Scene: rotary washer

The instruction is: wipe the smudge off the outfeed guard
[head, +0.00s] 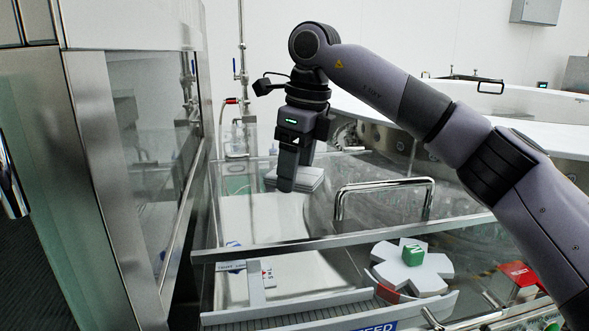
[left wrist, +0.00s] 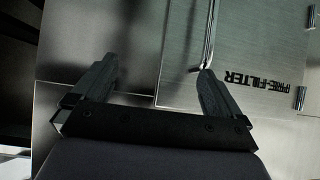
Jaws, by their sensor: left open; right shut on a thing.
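My right gripper (head: 296,170) points down above the clear guard on the outfeed side. It is shut on a pale, flat pad (head: 306,179); the fingers cover part of the pad. The clear guard panel (head: 234,205) has a metal lower rail (head: 340,237) and a bent metal handle (head: 386,184). I cannot make out a distinct smudge on it, and cannot tell whether the pad touches it. My left gripper (left wrist: 156,82) is open in the left wrist view, with nothing between its fingers. It is outside the head view.
A steel cabinet with a glass window (head: 150,150) stands at the left. A panel marked PRE-FILTER (left wrist: 250,65) has a bar handle (left wrist: 209,42) near one left fingertip.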

